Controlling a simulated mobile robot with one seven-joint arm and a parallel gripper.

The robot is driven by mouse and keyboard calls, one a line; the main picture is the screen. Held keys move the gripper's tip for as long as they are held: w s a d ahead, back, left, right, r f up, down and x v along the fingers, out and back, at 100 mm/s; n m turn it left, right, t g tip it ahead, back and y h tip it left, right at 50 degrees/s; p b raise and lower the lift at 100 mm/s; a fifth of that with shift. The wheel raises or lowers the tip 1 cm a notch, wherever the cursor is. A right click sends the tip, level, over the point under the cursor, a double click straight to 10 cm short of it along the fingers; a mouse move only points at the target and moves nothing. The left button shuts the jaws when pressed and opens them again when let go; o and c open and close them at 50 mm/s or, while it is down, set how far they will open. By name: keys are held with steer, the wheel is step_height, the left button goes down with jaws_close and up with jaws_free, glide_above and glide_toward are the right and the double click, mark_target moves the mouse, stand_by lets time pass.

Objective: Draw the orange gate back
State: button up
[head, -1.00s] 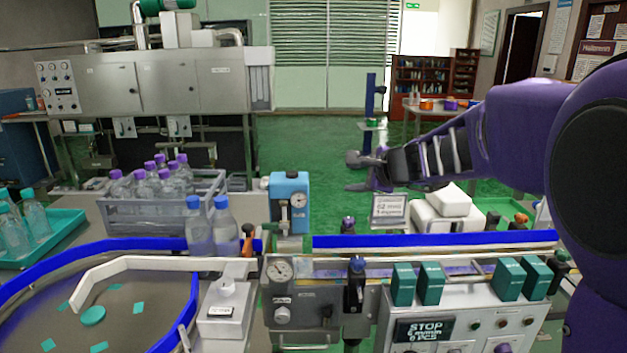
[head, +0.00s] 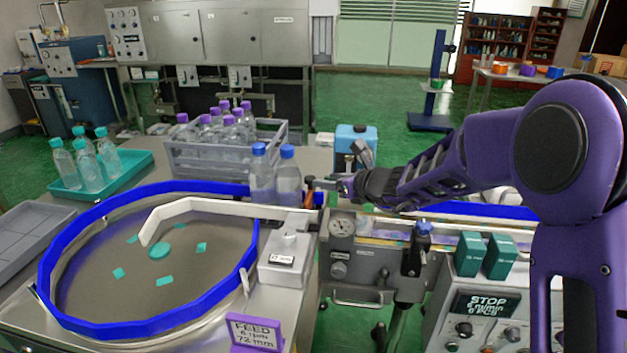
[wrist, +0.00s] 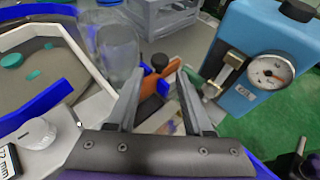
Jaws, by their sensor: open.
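The orange gate (head: 309,192) is a small orange piece beside the two blue-capped bottles (head: 274,178), at the bottle lane's entry. In the wrist view the orange gate (wrist: 152,84) has a black knob (wrist: 160,61) and lies between and just past my fingertips. My gripper (head: 342,170) is open with nothing held, its fingers pointing left toward the gate. In the wrist view my gripper (wrist: 158,80) has one finger on each side of the gate's orange part. I cannot tell whether a finger touches it.
A blue box with a dial (wrist: 265,65) stands close to the right finger in the wrist view. The round table with a blue rim (head: 75,318) and white guide (head: 185,207) is at left. A grey crate of purple-capped bottles (head: 190,165) stands behind.

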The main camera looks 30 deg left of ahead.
mark_target(311, 178)
steer(key=x, duration=0.7)
steer(key=shift+w+a+f, duration=0.1)
jaws_close()
stand_by(1.2)
